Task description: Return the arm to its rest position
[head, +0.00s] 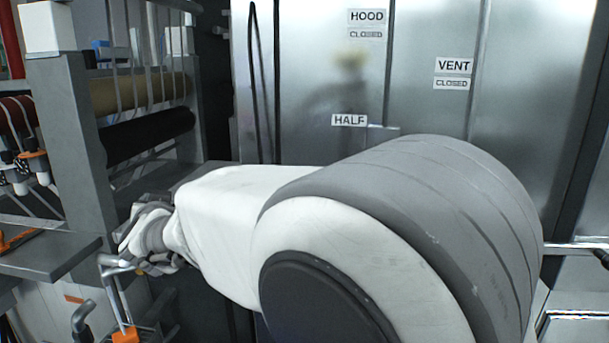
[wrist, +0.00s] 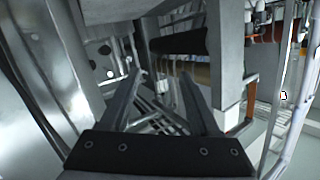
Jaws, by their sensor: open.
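My arm fills the lower middle of the head view and reaches to the left. My gripper (head: 150,238) is at its far end, beside the grey frame of the webbing machine. In the wrist view my gripper (wrist: 160,82) shows two dark fingers standing apart with nothing between them. Beyond the fingers are the machine's dark roller and tan roller (wrist: 186,72). In the head view the gripper's fingertips are small and partly overlap the metal pipework, so I cannot tell whether they touch it.
A metal cabinet (head: 420,75) with HOOD, VENT and HALF labels stands behind my arm. The machine's grey post (head: 75,140), black roller (head: 148,135) and tan roller (head: 150,95) are at left. A grey ledge (head: 50,252) and an orange-marked pipe fitting (head: 125,335) lie near the gripper.

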